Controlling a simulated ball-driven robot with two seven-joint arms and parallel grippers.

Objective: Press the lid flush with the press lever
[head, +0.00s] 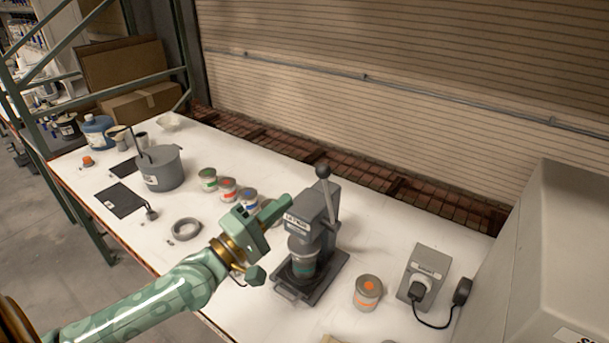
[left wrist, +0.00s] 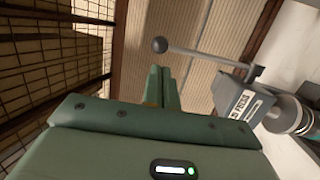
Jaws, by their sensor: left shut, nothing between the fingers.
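The grey press (head: 318,225) stands on the white table; it also shows at the right of the left wrist view (left wrist: 236,104). Its lever (head: 329,200) points up, with a dark ball knob at the top. The lever also shows in the left wrist view (left wrist: 205,57). A can with a green-marked label (head: 303,266) stands upright under the press head. Its lid is hidden by the head, so I cannot tell how it sits. My left gripper (head: 284,204) is shut and empty, left of the press and lever, apart from the knob. My right gripper is not in view.
An orange-marked can (head: 368,293) and a grey switch box (head: 424,275) with a cable stand right of the press. Several small cans (head: 228,189), a grey ring (head: 186,229) and a grey pot (head: 161,168) are to the left. A large grey machine (head: 560,260) bounds the right.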

